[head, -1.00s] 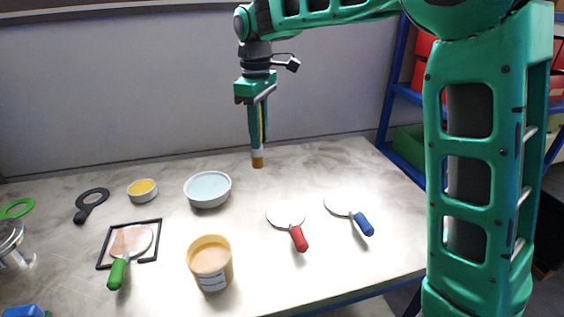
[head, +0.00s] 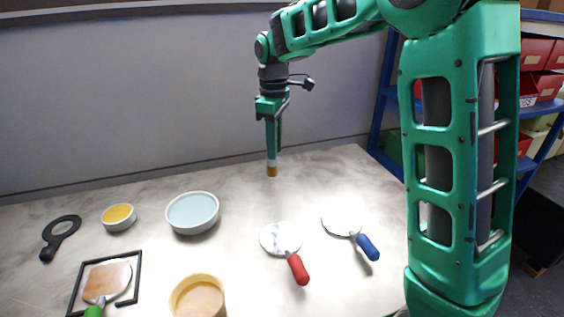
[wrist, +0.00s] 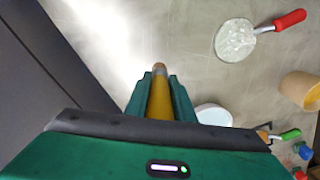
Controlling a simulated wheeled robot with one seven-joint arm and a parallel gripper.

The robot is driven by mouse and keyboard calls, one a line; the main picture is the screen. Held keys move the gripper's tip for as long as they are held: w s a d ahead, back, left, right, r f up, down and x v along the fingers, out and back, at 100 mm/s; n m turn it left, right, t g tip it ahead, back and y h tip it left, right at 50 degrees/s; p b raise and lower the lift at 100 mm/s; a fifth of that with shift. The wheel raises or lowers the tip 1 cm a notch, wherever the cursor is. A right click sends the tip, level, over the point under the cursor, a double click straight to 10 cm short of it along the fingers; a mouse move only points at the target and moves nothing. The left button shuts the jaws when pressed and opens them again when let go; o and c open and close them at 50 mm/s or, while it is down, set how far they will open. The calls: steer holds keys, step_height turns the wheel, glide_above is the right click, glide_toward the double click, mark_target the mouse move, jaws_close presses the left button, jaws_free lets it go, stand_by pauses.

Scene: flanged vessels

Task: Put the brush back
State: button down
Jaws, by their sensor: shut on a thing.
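My gripper (head: 272,140) is shut on the brush, which hangs upright with its bristles down above the back of the table. In the head view only the brush's lower end (head: 272,170) shows, a pale band with an orange-brown tip. In the wrist view the brush's yellow handle (wrist: 160,98) lies between the two green fingers (wrist: 160,95). The tip looks clear of the tabletop, though the exact gap is hard to tell. The upper handle is hidden by the fingers in the head view.
Left of the brush stand a bowl of pale blue liquid (head: 192,212) and a small yellow-filled dish (head: 118,216). In front are a red-handled spatula (head: 298,268), a blue-handled one (head: 366,247), a tan tub (head: 197,300) and a black frame (head: 139,275). The table's back middle is clear.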

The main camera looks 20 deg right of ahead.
step_height(320, 180, down, 6)
steer(key=d, duration=0.2)
steer(key=shift+w+d+r, duration=0.15)
steer(key=shift+d+r, duration=0.05)
steer(key=shift+d, duration=0.1)
steer(key=c, duration=1.5)
jaws_free()
steer(key=shift+f, duration=0.1)
